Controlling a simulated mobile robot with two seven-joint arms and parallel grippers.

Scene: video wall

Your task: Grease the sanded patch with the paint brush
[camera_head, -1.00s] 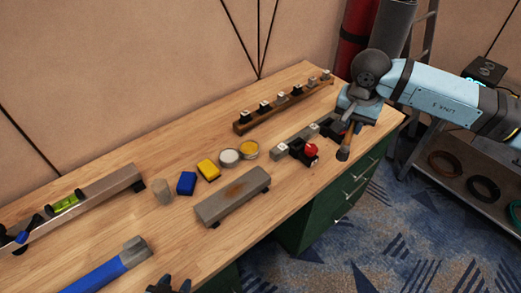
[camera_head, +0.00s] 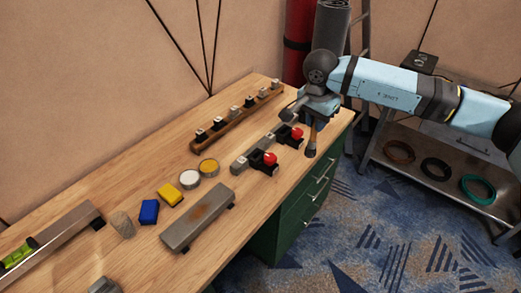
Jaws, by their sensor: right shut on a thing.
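The sanded patch (camera_head: 204,212) is a brownish mark on top of a grey bar (camera_head: 184,231), which stands on small dark feet near the bench's front edge. An open tin with yellow-orange content (camera_head: 208,166) and one with whitish content (camera_head: 190,179) stand behind it. My right gripper (camera_head: 314,117) is above the bench's far right end, well away from the patch and tins. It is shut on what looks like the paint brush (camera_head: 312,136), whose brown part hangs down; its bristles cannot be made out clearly. My left gripper is out of view.
Yellow (camera_head: 170,195) and blue (camera_head: 149,211) blocks and a cork-like piece (camera_head: 122,224) lie left of the tins. Two red-knobbed clamps (camera_head: 269,159) and a wooden rack (camera_head: 238,118) stand toward the right end.

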